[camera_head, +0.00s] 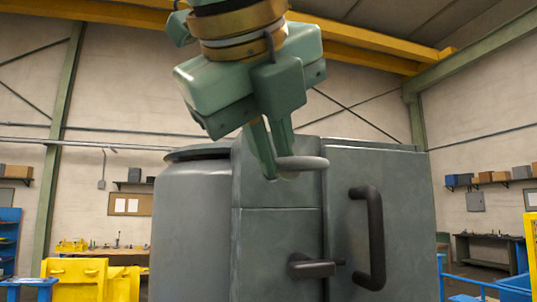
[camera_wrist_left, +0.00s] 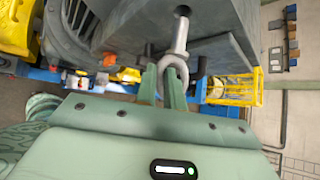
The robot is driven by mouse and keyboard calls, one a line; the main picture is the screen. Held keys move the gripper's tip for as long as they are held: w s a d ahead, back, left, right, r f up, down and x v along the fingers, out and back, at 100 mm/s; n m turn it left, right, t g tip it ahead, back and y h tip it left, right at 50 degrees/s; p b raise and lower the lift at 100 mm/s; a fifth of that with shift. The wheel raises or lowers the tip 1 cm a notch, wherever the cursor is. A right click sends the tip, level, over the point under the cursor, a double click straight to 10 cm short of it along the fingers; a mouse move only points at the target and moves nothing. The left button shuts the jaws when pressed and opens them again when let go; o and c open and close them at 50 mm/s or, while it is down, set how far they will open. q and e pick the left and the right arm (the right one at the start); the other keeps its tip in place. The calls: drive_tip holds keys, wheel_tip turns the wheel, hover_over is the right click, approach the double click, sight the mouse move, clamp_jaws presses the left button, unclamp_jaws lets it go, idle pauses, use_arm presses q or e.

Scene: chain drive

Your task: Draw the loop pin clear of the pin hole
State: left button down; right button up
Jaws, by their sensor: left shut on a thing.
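My left gripper (camera_head: 277,172) reaches down from above to the front of the grey housing (camera_head: 275,230). Its two fingers are shut on the ring of the loop pin (camera_head: 304,163). In the left wrist view the fingers (camera_wrist_left: 163,90) hold the pale metal loop pin (camera_wrist_left: 180,42) by its ring. Its straight shank runs from the ring to the dark pin hole (camera_wrist_left: 183,10) in the grey housing face. The far end of the shank is at the hole; I cannot tell how deep it sits. My right gripper is in neither view.
A dark bar handle (camera_head: 376,240) and a short dark latch (camera_head: 314,268) stick out from the housing front, below the gripper. A rounded grey drum (camera_head: 190,230) adjoins on the left. Yellow equipment (camera_head: 75,280) stands at lower left. Space above the housing is open.

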use_arm(q)
drive_tip(key=shift+s+d+b, duration=0.15)
drive_tip(key=shift+s+d, duration=0.1)
drive_tip(key=shift+s, duration=0.5)
drive_tip(key=shift+s+d+b, duration=0.1)
drive_tip(key=shift+s+d, duration=0.1)
drive_tip(key=shift+s, duration=0.55)
drive_tip(key=shift+s+d+b, duration=0.15)
drive_tip(key=shift+s+d, duration=0.1)
drive_tip(key=shift+s, duration=0.5)
